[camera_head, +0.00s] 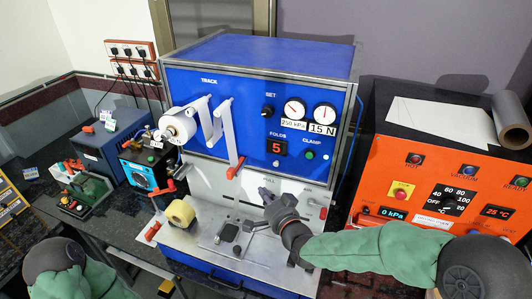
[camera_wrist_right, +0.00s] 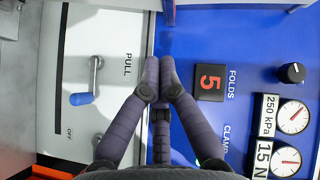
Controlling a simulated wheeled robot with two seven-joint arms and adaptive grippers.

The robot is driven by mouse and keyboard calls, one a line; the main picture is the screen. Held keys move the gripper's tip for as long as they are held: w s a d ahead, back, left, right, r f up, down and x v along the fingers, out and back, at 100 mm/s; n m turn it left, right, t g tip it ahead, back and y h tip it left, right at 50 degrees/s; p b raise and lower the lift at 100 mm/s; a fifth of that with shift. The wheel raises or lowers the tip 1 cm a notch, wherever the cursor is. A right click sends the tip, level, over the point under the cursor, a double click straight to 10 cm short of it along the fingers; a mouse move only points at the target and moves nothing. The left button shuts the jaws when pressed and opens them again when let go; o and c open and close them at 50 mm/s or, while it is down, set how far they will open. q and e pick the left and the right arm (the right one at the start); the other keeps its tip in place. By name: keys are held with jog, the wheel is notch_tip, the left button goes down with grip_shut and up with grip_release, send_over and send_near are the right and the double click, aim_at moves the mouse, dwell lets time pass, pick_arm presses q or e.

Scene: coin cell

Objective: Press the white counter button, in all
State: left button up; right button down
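The blue machine (camera_head: 190,90) has a red digital display reading 5 (camera_head: 277,148), labelled FOLDS. A small pale spot (camera_head: 276,163) just under the display may be the white counter button; it is too small to be sure. In the right wrist view the display (camera_wrist_right: 210,82) also reads 5, and I cannot make out the button there. My right gripper (camera_head: 265,193) is in front of the machine's lower panel, below the display. In the right wrist view its fingertips (camera_wrist_right: 158,75) are together and empty, to the left of the display. My left gripper is out of view.
A CLAMP green button (camera_head: 310,155), a SET knob (camera_head: 268,111) and two gauges (camera_head: 295,111) share the blue panel. A blue-tipped lever (camera_wrist_right: 82,97) is on the white panel. An orange control box (camera_head: 395,160) stands right.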

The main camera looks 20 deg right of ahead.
aim_at(276, 164)
jog(key=shift+r, duration=0.35)
jog(key=shift+w, duration=0.1)
jog(key=shift+w+d+b, duration=0.15)
jog(key=shift+w+d, duration=0.65)
jog(key=shift+w, duration=0.4)
jog(key=shift+w+d+b, duration=0.2)
jog(key=shift+w+d, duration=0.65)
jog(key=shift+w, duration=0.35)
jog(key=shift+w+d+b, duration=0.15)
jog(key=shift+w+d, duration=0.65)
jog(key=shift+w, duration=0.4)
jog(key=shift+w+d+b, duration=0.25)
jog(key=shift+w+b, duration=0.1)
jog(key=shift+b, duration=0.05)
